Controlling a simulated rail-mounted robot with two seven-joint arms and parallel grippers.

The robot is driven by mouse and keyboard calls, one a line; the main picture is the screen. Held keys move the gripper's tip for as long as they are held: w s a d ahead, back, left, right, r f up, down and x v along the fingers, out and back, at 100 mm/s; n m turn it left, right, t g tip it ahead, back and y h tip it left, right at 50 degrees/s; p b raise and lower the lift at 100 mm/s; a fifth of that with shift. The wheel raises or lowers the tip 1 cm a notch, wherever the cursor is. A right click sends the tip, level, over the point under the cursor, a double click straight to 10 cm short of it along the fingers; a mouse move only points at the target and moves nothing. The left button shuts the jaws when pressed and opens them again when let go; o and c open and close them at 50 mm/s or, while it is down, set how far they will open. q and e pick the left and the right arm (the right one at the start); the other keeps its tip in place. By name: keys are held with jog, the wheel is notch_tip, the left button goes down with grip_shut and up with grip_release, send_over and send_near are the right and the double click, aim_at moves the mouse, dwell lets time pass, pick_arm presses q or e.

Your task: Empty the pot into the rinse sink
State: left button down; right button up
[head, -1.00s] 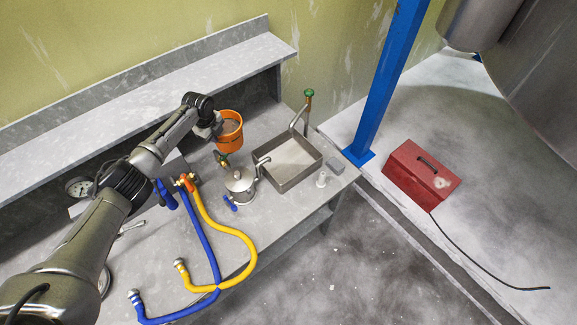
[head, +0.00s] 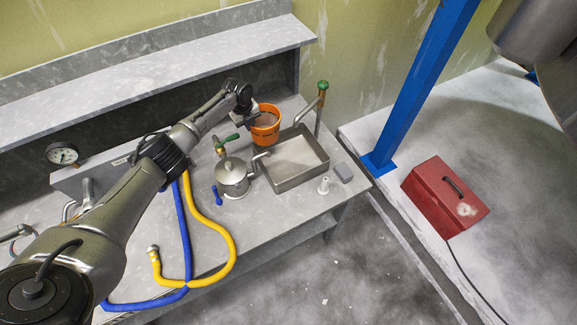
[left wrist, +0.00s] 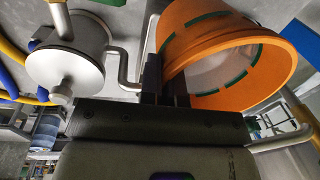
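The orange pot (head: 265,126) is near the back of the bench, behind the rinse sink's left rear corner. It looks close to upright, with a grey-brown interior; I cannot tell how full it is. My left gripper (head: 249,116) is shut on its left side wall. In the left wrist view, the fingers (left wrist: 166,82) are close together at the wall of the pot (left wrist: 225,45). I cannot tell whether the pot's base clears the bench. The square metal rinse sink (head: 318,170) is to the pot's front right. My right gripper is not in view.
A lidded metal vessel (head: 232,176) with a green-handled valve stands left of the sink. A green-topped tap pipe (head: 321,105) rises at its rear right. Yellow (head: 228,235) and blue hoses lie in front.

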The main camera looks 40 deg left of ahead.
aim_at(255, 132)
pick_arm(q)
jog(key=shift+d+r+y+p, duration=0.25)
jog(key=shift+r+p, duration=0.25)
jog(key=shift+p, duration=0.55)
jog(key=p, duration=0.1)
jog(key=d+y+p, duration=0.1)
jog(key=p, duration=0.1)
jog(key=shift+s+r+t+p, duration=0.25)
jog(key=shift+r+t+p, duration=0.05)
jog(key=shift+r, duration=0.1)
jog(key=shift+s+d+f+y+p, duration=0.15)
jog(key=shift+d+y+p, duration=0.25)
jog(key=shift+y+p, duration=0.3)
jog(key=shift+s+d+f+t+y+p, duration=0.2)
jog(key=shift+d+t+y+p, duration=0.2)
jog(key=shift+d+y+p, duration=0.2)
jog(key=shift+s+d+f, duration=0.1)
jog(key=shift+d+f, duration=0.05)
jog(key=shift+d, duration=0.2)
jog(key=shift+f+y, duration=0.1)
jog(key=shift+y, duration=0.25)
jog(key=shift+d+f+t, duration=0.1)
jog(key=shift+d+t, duration=0.15)
jog(key=shift+t, duration=0.05)
